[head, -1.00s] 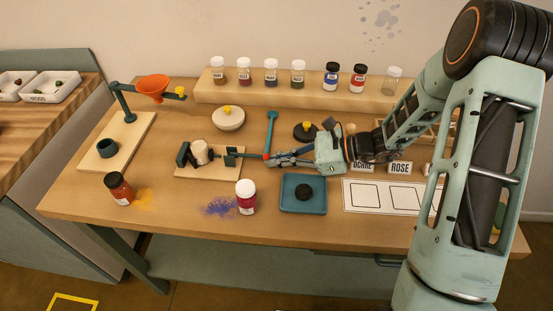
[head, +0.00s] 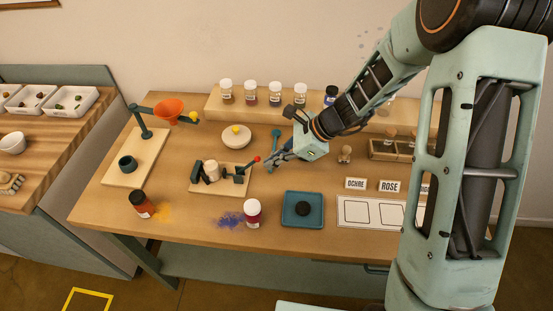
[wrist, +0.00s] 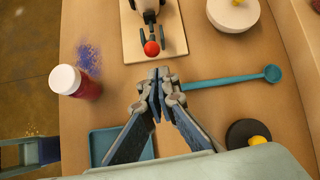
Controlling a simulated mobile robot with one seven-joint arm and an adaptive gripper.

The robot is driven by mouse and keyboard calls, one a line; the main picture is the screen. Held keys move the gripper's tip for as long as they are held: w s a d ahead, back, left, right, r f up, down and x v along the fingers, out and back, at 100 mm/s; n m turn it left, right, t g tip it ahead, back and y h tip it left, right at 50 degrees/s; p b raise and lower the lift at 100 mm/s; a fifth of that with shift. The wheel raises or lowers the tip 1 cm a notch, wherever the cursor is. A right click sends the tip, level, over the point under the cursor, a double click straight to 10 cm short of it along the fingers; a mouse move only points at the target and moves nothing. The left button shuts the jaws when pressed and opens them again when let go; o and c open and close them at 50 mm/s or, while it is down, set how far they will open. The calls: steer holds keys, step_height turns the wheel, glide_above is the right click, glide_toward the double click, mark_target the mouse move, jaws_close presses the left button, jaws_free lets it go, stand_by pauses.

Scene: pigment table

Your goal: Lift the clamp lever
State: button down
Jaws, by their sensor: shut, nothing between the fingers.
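The clamp (head: 228,176) is dark green and stands on a small pale wooden board (head: 208,191), with a whitish cylinder (head: 211,170) at its left part. Its lever (head: 248,168) slants up to the right and ends in a red ball knob (head: 257,159). The knob also shows in the wrist view (wrist: 152,48), just ahead of my fingertips. My gripper (head: 270,163) is shut and empty, right of the knob. In the wrist view my fingertips (wrist: 160,76) are together and appear a little apart from the knob.
A teal spoon (wrist: 230,80) lies close beside my fingers. A teal tray (head: 290,219), a red jar with a white cap (head: 253,214) and a lidded bowl (head: 236,138) stand around the clamp. Jars line the raised shelf (head: 240,111) behind.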

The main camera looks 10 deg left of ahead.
steer(key=shift+a+r+p, duration=0.3)
steer(key=shift+a+r, duration=0.55)
steer(key=shift+r, duration=0.1)
steer(key=shift+w+a+r, duration=0.1)
steer(key=shift+a+r, duration=0.1)
steer(key=shift+r, duration=0.15)
steer(key=a+r+p+v, duration=0.1)
steer(key=p+v, duration=0.4)
steer(key=v, duration=0.4)
steer(key=shift+a+r, duration=0.2)
steer(key=shift+a, duration=0.1)
